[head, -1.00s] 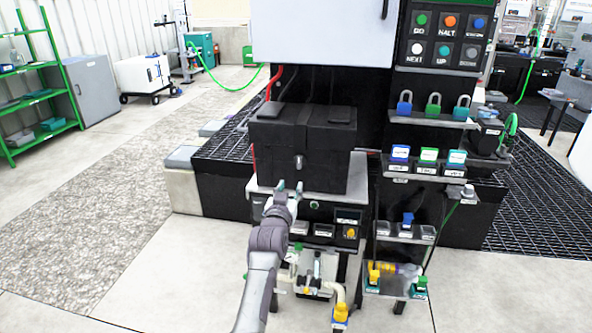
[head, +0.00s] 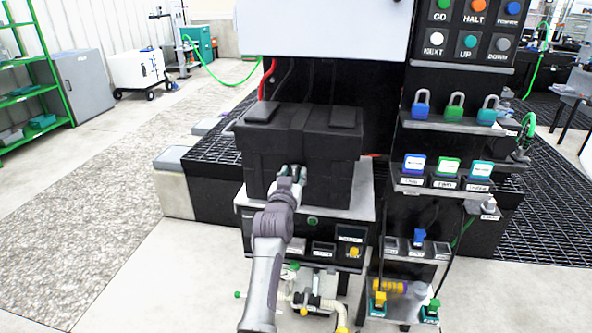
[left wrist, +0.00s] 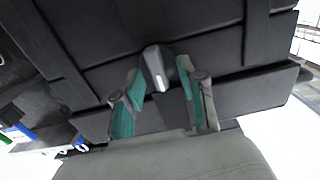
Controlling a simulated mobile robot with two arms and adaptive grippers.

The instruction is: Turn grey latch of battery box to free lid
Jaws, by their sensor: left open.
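The black battery box (head: 327,172) stands on a grey shelf, its lid (head: 300,118) down on top. The grey latch (left wrist: 156,68) shows in the left wrist view on the box's front face, below the lid edge. In the head view my gripper hides the latch. My left gripper (head: 291,172) is in front of the box's front face. In the left wrist view its teal-padded fingers (left wrist: 160,105) are open, one on each side of the latch's lower end, with gaps visible. I cannot tell whether either finger touches it. My right gripper is not in view.
Below the box is a panel with a yellow button (head: 354,252). To the right, a rack holds padlocks (head: 454,106) and labelled blocks (head: 446,167). Red and black cables (head: 268,78) hang behind the box.

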